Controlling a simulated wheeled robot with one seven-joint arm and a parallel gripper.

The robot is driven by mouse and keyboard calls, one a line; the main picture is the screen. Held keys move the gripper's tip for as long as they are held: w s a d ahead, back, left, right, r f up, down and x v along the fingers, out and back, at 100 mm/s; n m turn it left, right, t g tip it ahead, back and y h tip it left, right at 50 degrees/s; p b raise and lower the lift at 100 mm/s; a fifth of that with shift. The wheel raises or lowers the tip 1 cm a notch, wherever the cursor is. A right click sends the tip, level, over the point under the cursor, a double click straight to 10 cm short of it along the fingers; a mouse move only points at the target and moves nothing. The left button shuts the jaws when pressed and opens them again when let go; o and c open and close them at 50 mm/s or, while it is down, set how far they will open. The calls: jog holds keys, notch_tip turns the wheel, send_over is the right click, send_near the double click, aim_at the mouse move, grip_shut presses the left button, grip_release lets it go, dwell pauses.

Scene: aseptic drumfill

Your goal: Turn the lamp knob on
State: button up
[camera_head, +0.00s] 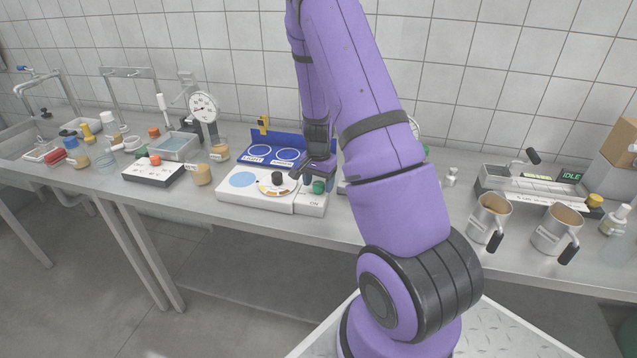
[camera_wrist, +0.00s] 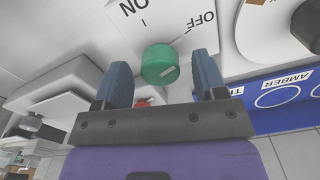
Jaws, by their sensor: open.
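The green lamp knob (camera_wrist: 159,64) sits on a white panel (camera_wrist: 185,22) marked ON and OFF in the wrist view. In the head view the green knob (camera_head: 318,187) is at the right end of the white lamp unit (camera_head: 262,200). My gripper (camera_wrist: 162,84) is open, with one blue finger on each side of the knob. I cannot tell whether either finger touches it. In the head view my gripper (camera_head: 305,172) is small and partly hidden by my arm.
A dark dial (camera_head: 276,181) and a blue panel (camera_head: 272,148) with ringed circles stand left of the knob. Jars and a gauge (camera_head: 203,107) are further left on the steel bench. Metal jugs (camera_head: 490,220) stand to the right.

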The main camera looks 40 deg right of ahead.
jog(key=shift+f, duration=0.1)
jog(key=c, duration=0.9)
jog(key=shift+n, duration=0.4)
jog(key=n, duration=0.5)
jog(key=shift+n, duration=0.3)
jog(key=n, duration=0.3)
jog(key=shift+n, duration=0.3)
jog(key=shift+d+n, duration=0.1)
jog(key=shift+n, duration=1.7)
